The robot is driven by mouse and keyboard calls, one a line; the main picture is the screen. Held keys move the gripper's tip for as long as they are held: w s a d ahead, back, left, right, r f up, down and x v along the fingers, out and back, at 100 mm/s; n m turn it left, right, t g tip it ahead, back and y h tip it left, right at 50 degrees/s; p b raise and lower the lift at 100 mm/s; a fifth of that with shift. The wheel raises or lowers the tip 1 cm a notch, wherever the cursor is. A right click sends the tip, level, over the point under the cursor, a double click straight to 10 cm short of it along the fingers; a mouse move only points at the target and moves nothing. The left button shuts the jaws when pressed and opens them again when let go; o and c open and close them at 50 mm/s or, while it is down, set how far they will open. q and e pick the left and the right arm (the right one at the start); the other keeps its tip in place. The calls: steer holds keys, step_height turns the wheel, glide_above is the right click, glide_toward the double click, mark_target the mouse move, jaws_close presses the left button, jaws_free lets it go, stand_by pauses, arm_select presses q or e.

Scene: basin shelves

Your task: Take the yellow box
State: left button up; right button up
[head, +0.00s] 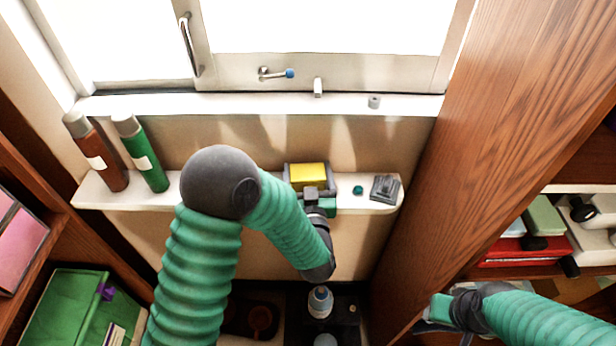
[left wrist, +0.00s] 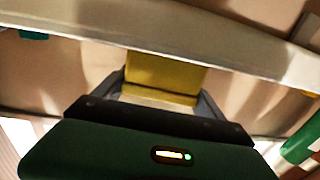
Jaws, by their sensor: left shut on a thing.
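The yellow box (head: 308,175) is at the white wall shelf, in the middle of the head view. My left gripper (head: 309,178) is at the shelf with its fingers on either side of the box, shut on it. In the left wrist view the yellow box (left wrist: 160,76) shows between the two dark fingers (left wrist: 163,97), beyond the green gripper body. The wrist covers the near part of the box in the head view. My right gripper (head: 432,312) is at the lower right by the wooden panel; its fingers are too unclear to tell their state.
The white shelf (head: 90,193) also holds a brown bottle (head: 100,155), a green bottle (head: 142,155), a small teal item (head: 357,190) and a grey block (head: 384,189). A window sill (head: 210,104) runs above. A tall wooden panel (head: 490,120) stands at right.

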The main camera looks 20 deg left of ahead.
stand_by(0.4)
arm_select(q)
step_height(320, 180, up, 4)
steer(key=p, duration=0.3)
steer(key=shift+r, duration=0.1)
stand_by(0.3)
